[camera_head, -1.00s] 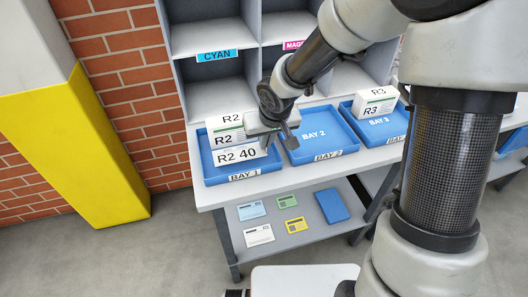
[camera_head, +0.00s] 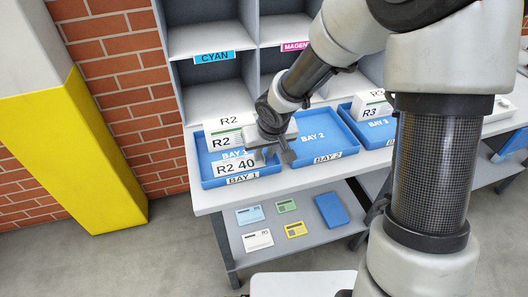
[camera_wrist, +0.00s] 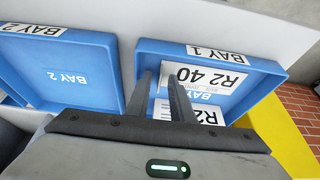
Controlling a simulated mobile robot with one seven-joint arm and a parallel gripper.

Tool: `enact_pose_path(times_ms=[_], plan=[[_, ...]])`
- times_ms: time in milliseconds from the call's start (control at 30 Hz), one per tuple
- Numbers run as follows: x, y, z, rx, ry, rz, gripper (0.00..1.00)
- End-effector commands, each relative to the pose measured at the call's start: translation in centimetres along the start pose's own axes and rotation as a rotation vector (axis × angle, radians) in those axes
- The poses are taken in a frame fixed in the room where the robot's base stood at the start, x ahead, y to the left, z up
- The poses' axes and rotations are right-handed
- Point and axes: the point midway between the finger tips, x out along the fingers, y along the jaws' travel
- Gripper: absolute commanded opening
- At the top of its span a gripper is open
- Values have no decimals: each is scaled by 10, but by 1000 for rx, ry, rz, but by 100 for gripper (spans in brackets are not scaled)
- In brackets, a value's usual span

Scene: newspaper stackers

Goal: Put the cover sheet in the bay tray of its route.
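The cover sheet (camera_head: 236,170), a white card printed "R2 40", is in the blue Bay 1 tray (camera_head: 207,172), close to its front wall. Whether it lies flat or leans there is hard to tell. It also shows in the wrist view (camera_wrist: 222,78). A white R2 bundle (camera_head: 222,139) sits behind it in the same tray. My gripper (camera_head: 275,155) is over the tray's right side, at the sheet's right end. In the wrist view (camera_wrist: 160,90) its fingers stand apart, with the sheet's end showing between and behind them; no grip on it shows.
The blue Bay 2 tray (camera_head: 325,140) beside it looks empty. The Bay 3 tray (camera_head: 375,128) holds a white R3 bundle (camera_head: 371,105). Cyan and magenta cubbies rise behind. Several cards and a blue item (camera_head: 332,209) lie on the lower shelf (camera_head: 270,255).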

Motion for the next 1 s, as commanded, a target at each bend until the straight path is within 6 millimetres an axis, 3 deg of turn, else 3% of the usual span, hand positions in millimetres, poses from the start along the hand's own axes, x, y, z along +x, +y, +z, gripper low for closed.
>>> enact_pose_path(times_ms=[167,633,800,1000], plan=[[-13,0,-3,1,2,0,21],[-108,1,-3,3,2,1,21],[-121,0,-2,1,0,1,21],[-123,0,-1,0,-1,0,21]])
